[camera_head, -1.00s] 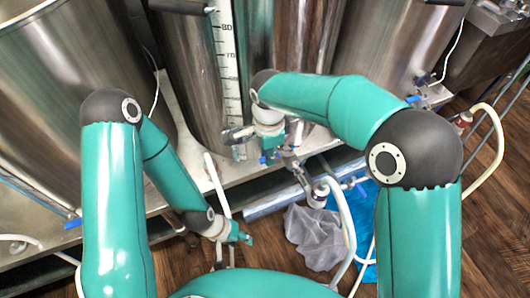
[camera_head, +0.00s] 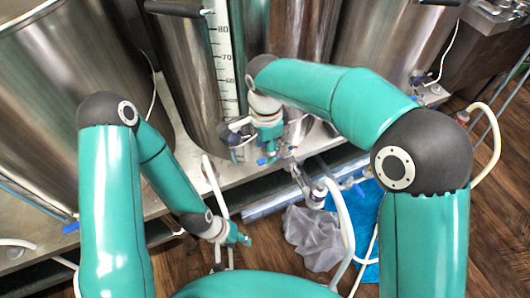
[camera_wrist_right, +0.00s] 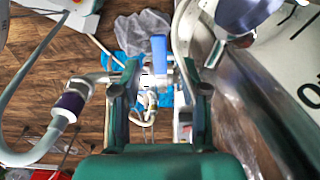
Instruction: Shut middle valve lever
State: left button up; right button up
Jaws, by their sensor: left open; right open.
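The middle valve has a blue lever (camera_wrist_right: 159,48), seen in the right wrist view between and just beyond my right gripper's (camera_wrist_right: 160,90) two fingers. The fingers stand apart and nothing is clamped between them. In the head view my right gripper (camera_head: 272,157) points down at the middle tank's outlet, and a bit of blue (camera_head: 263,160) shows beside it. The fingers and valve body are largely hidden there, and I cannot tell whether they touch the lever. My left gripper (camera_head: 223,262) is open and empty, low over the floor in front of the bench.
Steel tanks stand at left (camera_head: 60,100), middle (camera_head: 190,80) and right (camera_head: 385,45) on a metal bench. White hoses (camera_head: 345,220) hang in front of it. A grey cloth (camera_head: 314,238) and a blue sheet (camera_head: 368,215) lie on the wooden floor.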

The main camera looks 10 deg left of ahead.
notch_tip(320, 180, up, 8)
jog(key=shift+r, duration=0.2)
dwell(0.5)
